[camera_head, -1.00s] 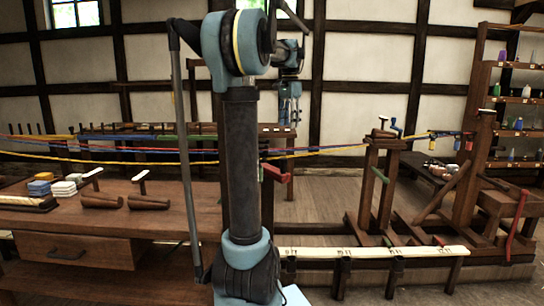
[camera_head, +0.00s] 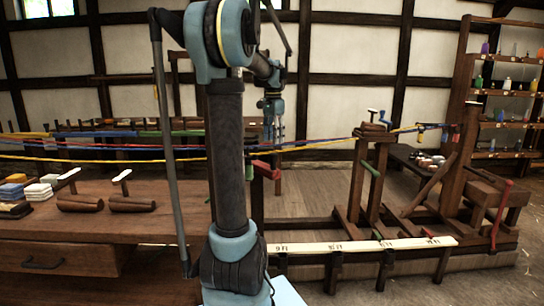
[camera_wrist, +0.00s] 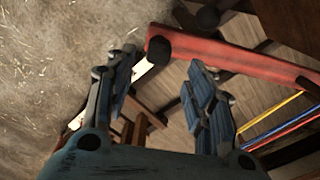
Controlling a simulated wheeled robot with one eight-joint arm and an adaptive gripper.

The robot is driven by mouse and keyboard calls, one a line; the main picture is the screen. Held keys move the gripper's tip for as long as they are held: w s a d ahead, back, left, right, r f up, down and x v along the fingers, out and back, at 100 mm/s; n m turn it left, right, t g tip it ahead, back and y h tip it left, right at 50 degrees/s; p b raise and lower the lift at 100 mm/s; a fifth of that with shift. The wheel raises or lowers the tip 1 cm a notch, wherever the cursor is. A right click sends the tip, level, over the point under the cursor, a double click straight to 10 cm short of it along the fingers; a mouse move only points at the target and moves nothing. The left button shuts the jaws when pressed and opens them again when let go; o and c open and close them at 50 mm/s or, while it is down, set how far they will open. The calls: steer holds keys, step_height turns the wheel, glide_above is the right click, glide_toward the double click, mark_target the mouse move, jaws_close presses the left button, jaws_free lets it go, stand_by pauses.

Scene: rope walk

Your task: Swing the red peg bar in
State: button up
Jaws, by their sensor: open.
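The red peg bar (camera_head: 265,169) sits on a dark post just right of my arm in the head view, under the colored ropes. In the wrist view the red bar (camera_wrist: 235,59) runs from the upper middle to the right edge, with a dark round knob (camera_wrist: 158,50) at its near left end. My gripper (camera_wrist: 162,78) is open and empty. Its blue fingers point toward the bar, with the knob seen beyond the gap between them. They look apart from it. In the head view my gripper (camera_head: 273,122) hangs above the bar, partly behind my arm.
Blue, red and yellow ropes (camera_head: 325,146) stretch across the room and also show in the wrist view (camera_wrist: 285,122). A white marked rail (camera_head: 370,245) runs low in front. A wooden bench (camera_head: 100,225) is at left, a rope frame (camera_head: 460,165) at right.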

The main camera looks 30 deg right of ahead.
mark_target(273, 154)
step_height(273, 154, down, 8)
steer(key=shift+r, duration=0.1)
stand_by(0.4)
jaws_close()
steer(key=shift+a, duration=0.1)
